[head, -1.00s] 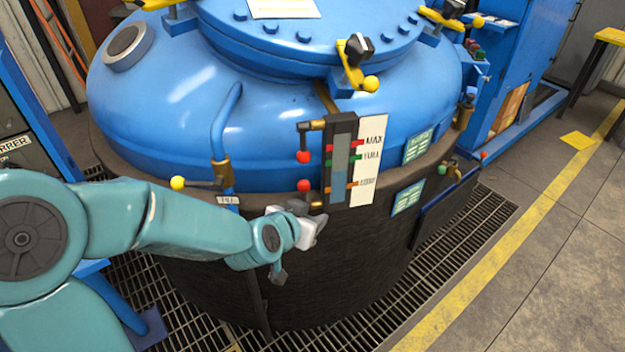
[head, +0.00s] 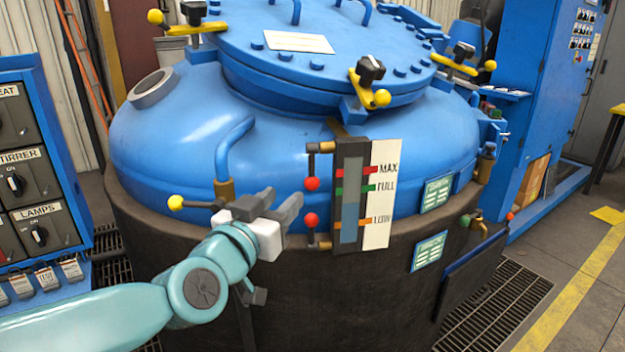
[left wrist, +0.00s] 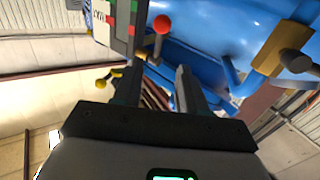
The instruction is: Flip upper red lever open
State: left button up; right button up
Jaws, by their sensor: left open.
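The upper red lever (head: 312,183) hangs straight down from its dark bracket at the top left of the level gauge (head: 350,200), its red ball at the lower end. A lower red lever (head: 311,220) has its ball just below, pointing up. My left gripper (head: 285,205) is open and empty, left of the two red balls and at about their height. No contact shows. In the left wrist view the scene is upside down; a red ball (left wrist: 162,24), seemingly the upper lever's, shows beyond the two separated fingers (left wrist: 160,85).
The gauge hangs on the big blue vessel (head: 180,130). A bent blue pipe with a brass fitting (head: 225,190) and a yellow-knobbed valve (head: 177,202) stand close behind and left of the gripper. A switch panel (head: 40,200) is at far left.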

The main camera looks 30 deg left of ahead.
aim_at(311, 173)
pick_arm(q)
jog(key=w+a, duration=0.1)
jog(key=w, duration=0.7)
jog(key=w+a+b, duration=0.1)
jog(key=w, duration=0.4)
jog(key=shift+a, duration=0.3)
jog(key=shift+d+f, duration=0.1)
grip_shut()
